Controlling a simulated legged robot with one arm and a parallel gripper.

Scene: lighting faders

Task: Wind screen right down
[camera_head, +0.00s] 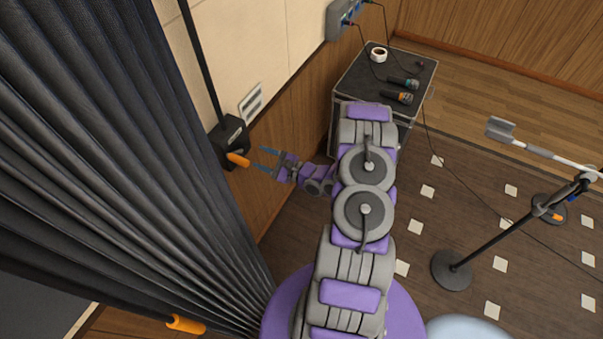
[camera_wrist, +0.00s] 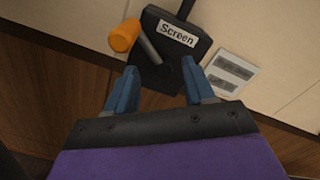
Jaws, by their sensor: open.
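A black winch box (camera_head: 222,140) is fixed on the wall at the end of a black vertical rod. In the wrist view the box (camera_wrist: 196,48) carries a white label (camera_wrist: 176,33) reading "Screen". An orange crank handle (camera_head: 238,159) sticks out from the box on a grey arm. The handle also shows in the wrist view (camera_wrist: 124,35), at the upper left. My gripper (camera_head: 266,161) is open and empty, its fingers pointing at the box. In the wrist view its blue fingers (camera_wrist: 157,85) are spread below the box, apart from the handle. The screen itself cannot be made out for certain.
A dark pleated curtain (camera_head: 100,130) hangs close on the left. A second orange handle (camera_head: 186,324) shows below it. A wall plate (camera_head: 252,102) is beside the box. A black case (camera_head: 350,85) with microphones and a microphone stand (camera_head: 452,270) are at right.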

